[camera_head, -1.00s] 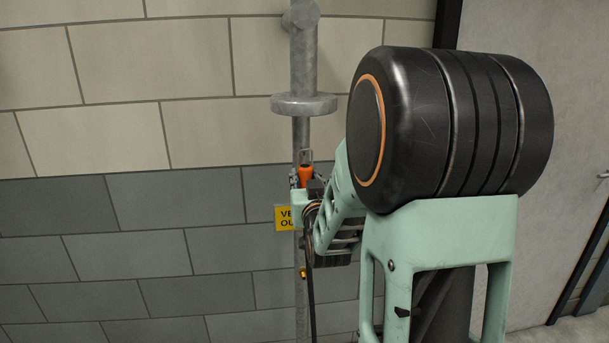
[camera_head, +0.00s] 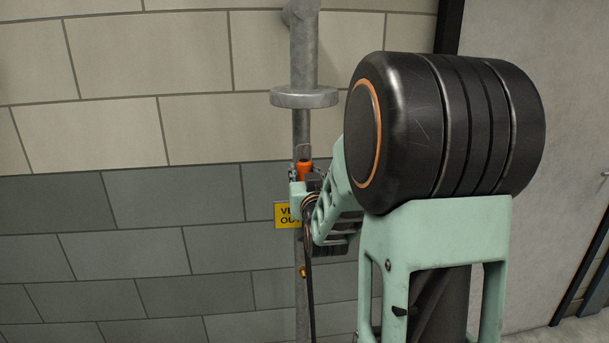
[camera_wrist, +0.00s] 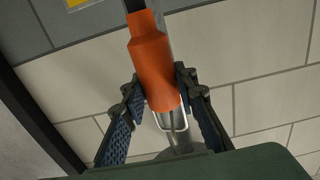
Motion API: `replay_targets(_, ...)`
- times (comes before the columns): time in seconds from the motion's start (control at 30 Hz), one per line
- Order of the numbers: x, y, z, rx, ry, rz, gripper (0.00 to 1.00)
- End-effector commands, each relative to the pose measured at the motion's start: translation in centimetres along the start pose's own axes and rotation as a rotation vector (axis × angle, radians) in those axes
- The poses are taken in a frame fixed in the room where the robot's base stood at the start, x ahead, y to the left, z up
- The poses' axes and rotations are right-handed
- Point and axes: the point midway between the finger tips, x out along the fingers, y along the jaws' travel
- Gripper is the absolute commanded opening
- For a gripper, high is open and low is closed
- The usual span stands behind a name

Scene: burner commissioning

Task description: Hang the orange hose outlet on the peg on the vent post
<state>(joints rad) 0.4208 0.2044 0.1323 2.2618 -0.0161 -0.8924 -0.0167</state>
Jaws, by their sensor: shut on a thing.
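The orange hose outlet (camera_head: 304,167) is upright in front of the grey vent post (camera_head: 302,130), just below the post's wide flange (camera_head: 304,97). A thin wire loop (camera_head: 303,152) stands at its top. In the wrist view, the orange outlet (camera_wrist: 157,65) sits between the two dark fingers of my gripper (camera_wrist: 157,97), which is shut on it. The wire loop (camera_wrist: 172,121) shows beyond the outlet, against the post. The peg is not distinguishable; I cannot tell whether the loop touches it. A dark hose (camera_head: 310,290) hangs below my gripper.
A yellow sign (camera_head: 286,215) is on the post, partly hidden by my gripper. A small yellow fitting (camera_head: 302,272) is lower down. A block wall (camera_head: 120,220) stands behind. Open space lies left of the post. A grey door (camera_head: 560,130) is at the right.

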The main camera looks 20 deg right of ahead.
Motion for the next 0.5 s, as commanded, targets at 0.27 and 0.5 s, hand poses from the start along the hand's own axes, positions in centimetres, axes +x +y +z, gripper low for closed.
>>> replay_targets(0.27, 0.01, -0.01, -0.08, 0.0, 0.001, 0.0, 0.0)
replay_targets(0.5, 0.0, -0.01, -0.07, 0.0, 0.001, 0.0, 0.3)
